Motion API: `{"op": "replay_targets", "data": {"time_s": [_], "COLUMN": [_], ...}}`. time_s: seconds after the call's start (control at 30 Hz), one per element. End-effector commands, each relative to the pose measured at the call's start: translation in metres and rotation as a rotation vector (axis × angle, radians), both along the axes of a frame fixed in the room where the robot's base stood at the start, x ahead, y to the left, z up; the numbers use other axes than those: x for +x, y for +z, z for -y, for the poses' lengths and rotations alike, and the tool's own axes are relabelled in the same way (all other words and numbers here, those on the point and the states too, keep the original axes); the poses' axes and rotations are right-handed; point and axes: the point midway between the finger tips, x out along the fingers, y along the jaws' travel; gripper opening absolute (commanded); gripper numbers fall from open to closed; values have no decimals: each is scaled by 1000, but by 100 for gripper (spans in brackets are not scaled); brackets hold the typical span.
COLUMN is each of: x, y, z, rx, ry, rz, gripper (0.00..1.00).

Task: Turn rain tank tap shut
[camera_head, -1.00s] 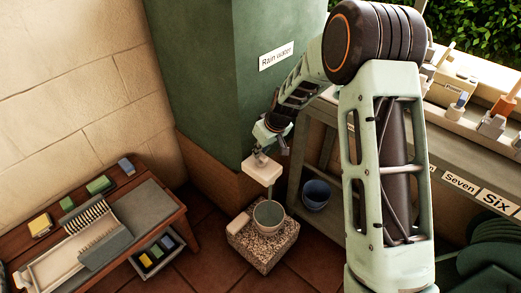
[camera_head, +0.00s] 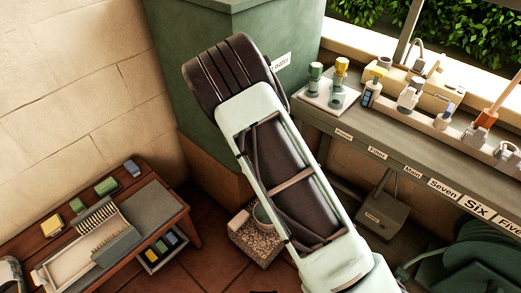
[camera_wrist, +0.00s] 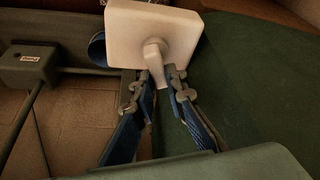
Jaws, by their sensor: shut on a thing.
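The green rain tank (camera_head: 270,32) stands at the back in the head view, its label (camera_head: 282,62) partly covered by my arm. The tap is hidden there behind my arm. In the wrist view, the tap's pale square block (camera_wrist: 125,30) shows with a short pale lever (camera_wrist: 154,56) on its face. My gripper (camera_wrist: 162,84) has its two blue fingers with grey tips on either side of the lever, shut on it. The lever's end lies between the fingertips. The gripper is hidden in the head view.
A wooden bench (camera_head: 188,222) with brushes and sponges is at left. A grey counter (camera_head: 402,163) with bottles and labels is at right. A grey box (camera_head: 383,211) sits under it.

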Motion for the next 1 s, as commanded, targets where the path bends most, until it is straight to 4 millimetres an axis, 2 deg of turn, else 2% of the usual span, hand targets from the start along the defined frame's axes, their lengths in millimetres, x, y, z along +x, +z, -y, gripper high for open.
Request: {"op": "replay_targets", "data": {"time_s": [0.3, 0.5, 1.0], "x": [-1, -1, -2], "y": [0, 0, -1], "z": [1, 1, 1], "rx": [-2, 0, 2], "ry": [-257, -369, -461], "rz": [-1, -1, -2], "gripper": [0, 0, 0]}}
